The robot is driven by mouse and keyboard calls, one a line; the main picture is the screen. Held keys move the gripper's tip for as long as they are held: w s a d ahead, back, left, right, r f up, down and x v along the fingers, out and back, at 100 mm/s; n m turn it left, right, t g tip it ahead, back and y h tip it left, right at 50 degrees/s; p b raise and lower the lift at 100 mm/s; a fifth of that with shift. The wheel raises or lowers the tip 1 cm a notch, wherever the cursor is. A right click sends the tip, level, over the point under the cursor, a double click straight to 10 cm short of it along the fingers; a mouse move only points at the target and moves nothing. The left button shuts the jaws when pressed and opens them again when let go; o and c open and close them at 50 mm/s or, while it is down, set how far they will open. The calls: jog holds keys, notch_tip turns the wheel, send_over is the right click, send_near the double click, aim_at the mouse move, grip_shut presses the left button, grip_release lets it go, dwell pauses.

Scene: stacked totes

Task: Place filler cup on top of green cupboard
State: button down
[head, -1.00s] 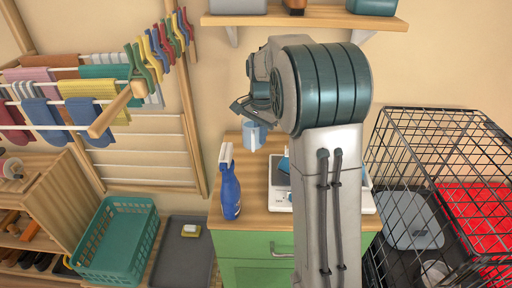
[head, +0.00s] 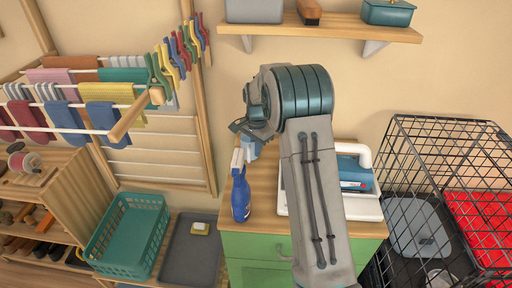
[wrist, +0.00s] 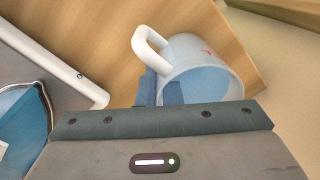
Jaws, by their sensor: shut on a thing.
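The filler cup is a light blue cup with a white handle (wrist: 205,62). In the head view the cup (head: 254,150) is partly hidden behind a spray bottle's nozzle and under my gripper (head: 250,134). In the wrist view my gripper (wrist: 160,92) is shut on the cup's wall, with the handle toward the upper left. The green cupboard (head: 254,246) has a wooden top, and the cup is over the back left part of it. I cannot tell whether the cup's base touches the wood.
A blue spray bottle (head: 241,195) stands at the top's left side, close to the cup. A wall shelf (head: 330,28) is above, and a wire crate (head: 440,200) stands to the right.

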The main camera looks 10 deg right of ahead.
jog(key=shift+f, duration=0.15)
jog(key=c, duration=1.6)
grip_release()
